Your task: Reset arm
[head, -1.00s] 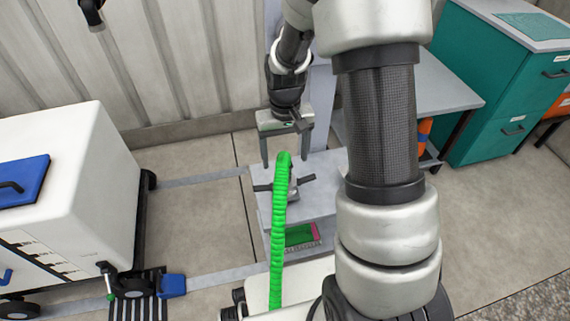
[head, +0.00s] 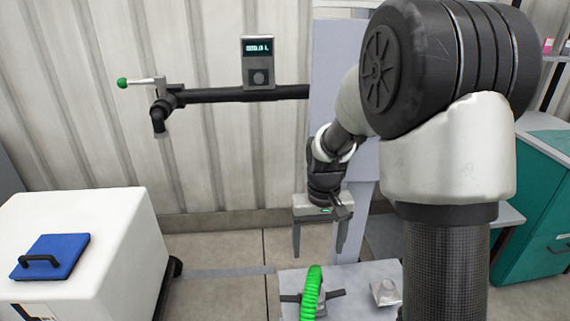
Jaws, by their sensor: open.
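My gripper (head: 320,250) hangs in the middle of the head view with its fingers apart and pointing down. Nothing is between the fingers. Below it, a green ribbed hose (head: 312,290) rises from a dark fitting with side handles on a grey surface (head: 365,275). The hose top is below the fingertips and apart from them. My arm fills the right side of the view and hides part of what is behind it.
A white tote (head: 90,220) with a blue lid (head: 50,257) stands at the left. A black pipe (head: 225,95) with a green-tipped lever (head: 122,83) and a meter (head: 258,62) runs along the wall. A teal cabinet (head: 540,215) is at the right. A small clear object (head: 384,292) lies beside the hose.

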